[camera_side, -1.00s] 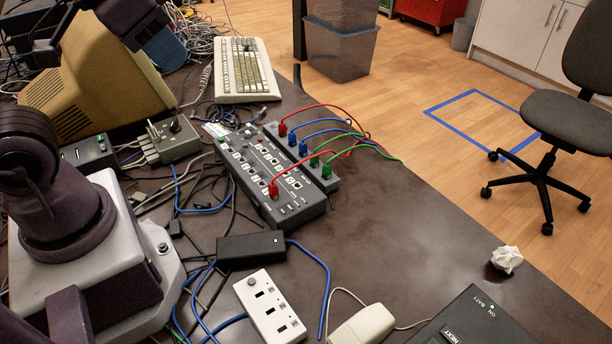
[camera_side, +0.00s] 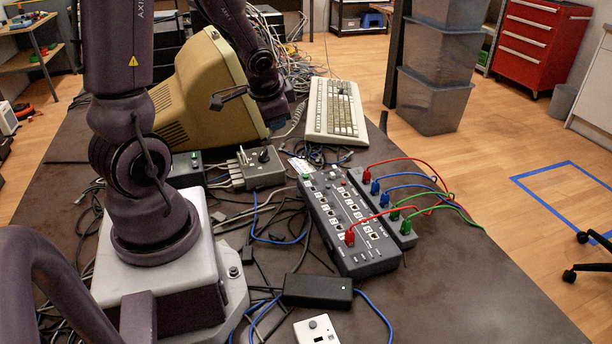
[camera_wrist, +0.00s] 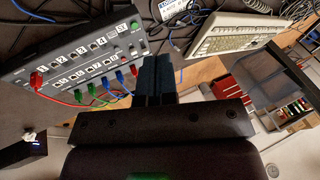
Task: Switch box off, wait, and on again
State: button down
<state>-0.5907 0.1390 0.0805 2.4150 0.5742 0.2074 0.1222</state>
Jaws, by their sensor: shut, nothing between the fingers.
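The dark grey box (camera_side: 340,217) with numbered ports lies on the table, right of the arm's base. A green button (camera_side: 306,177) sits at its far end. Coloured plugs and leads stand along its right side. In the wrist view the box (camera_wrist: 75,62) fills the upper left, and its round green button (camera_wrist: 133,26) shows near its right end. My gripper (camera_wrist: 154,62) is shut and empty, its dark blue fingers beside the box's right end. In the side view my gripper (camera_side: 274,108) is above the table, beyond the box and apart from it; its fingers are small there.
A grey box with a knob (camera_side: 258,168) stands left of the dark box. A beige monitor (camera_side: 205,95) and a keyboard (camera_side: 335,110) stand behind. The right side is clear.

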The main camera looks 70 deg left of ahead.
notch_tip(320, 180, down, 5)
jog(key=w+a+m+t, duration=0.1)
jog(key=a+m+t, duration=0.1)
jog(key=a+m, duration=0.1)
jog(key=r+m+t+h, duration=0.2)
jog(key=m+t+h, duration=0.1)
jog(key=m+t, duration=0.15)
send_over(306, 177)
jog(key=shift+f+m, duration=0.25)
jog(key=shift+f, duration=4.4)
jog(key=shift+f, duration=0.45)
